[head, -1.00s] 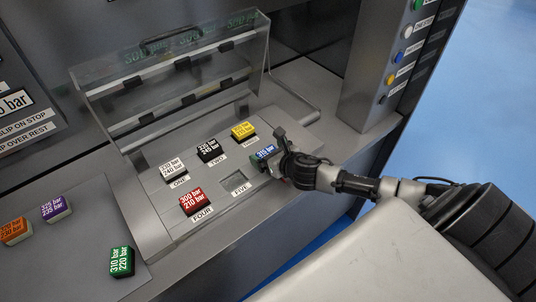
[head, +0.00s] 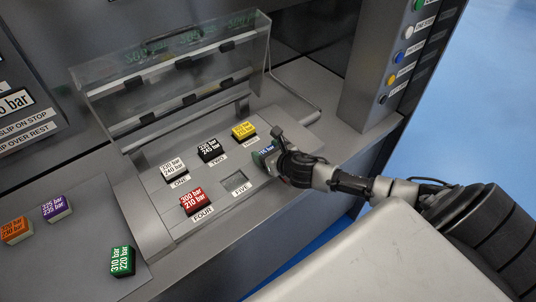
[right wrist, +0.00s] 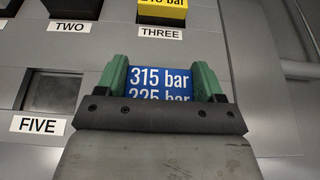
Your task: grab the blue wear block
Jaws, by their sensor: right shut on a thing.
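The blue wear block (right wrist: 160,82), marked "315 bar" and "225 bar", is between the green fingertips of my right gripper (right wrist: 164,85) in the right wrist view. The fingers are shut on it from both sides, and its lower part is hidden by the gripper. In the head view, the blue block (head: 264,154) shows partly beside my right gripper (head: 276,158), to the right of the empty slot labelled FIVE (head: 236,182). I cannot tell whether it touches the panel. My left gripper is not in view.
White (head: 173,165), black (head: 210,149), yellow (head: 243,130) and red (head: 193,202) blocks sit in the labelled slots. A raised clear cover (head: 180,75) stands behind. Orange (head: 16,230), purple (head: 56,207) and green (head: 122,261) blocks lie at left. A button column (head: 385,70) stands right.

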